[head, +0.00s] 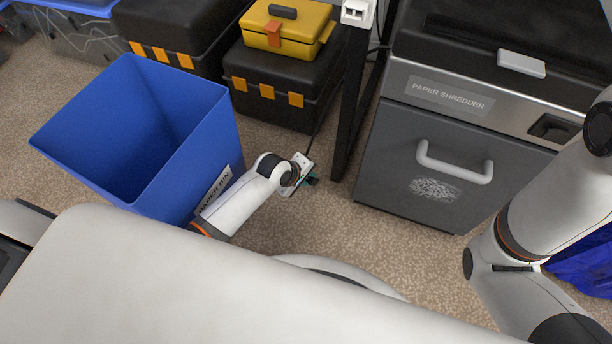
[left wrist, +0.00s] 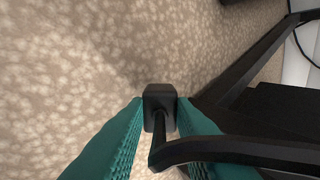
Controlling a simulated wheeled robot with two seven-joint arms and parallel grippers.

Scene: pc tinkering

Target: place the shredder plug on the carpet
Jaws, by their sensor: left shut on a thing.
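The black shredder plug (left wrist: 160,94) is between the teal fingers of my left gripper (left wrist: 158,112), which is shut on it. Its black cable runs off to the right in the left wrist view. In the head view, my left gripper (head: 307,182) is low over the carpet, between the blue bin and the shredder; the plug is a small dark shape at its tip. The speckled beige carpet (head: 330,235) also fills much of the left wrist view (left wrist: 70,60). I cannot tell whether the plug touches it. My right arm shows at the right, but its gripper is out of view.
The blue paper bin (head: 90,155) is beside my left forearm. The grey paper shredder (head: 395,150) is to the right, and a black table leg (head: 352,100) stands just behind my gripper. A black toolbox (head: 285,100) carries a yellow one (head: 285,30). Carpet in front of the shredder is clear.

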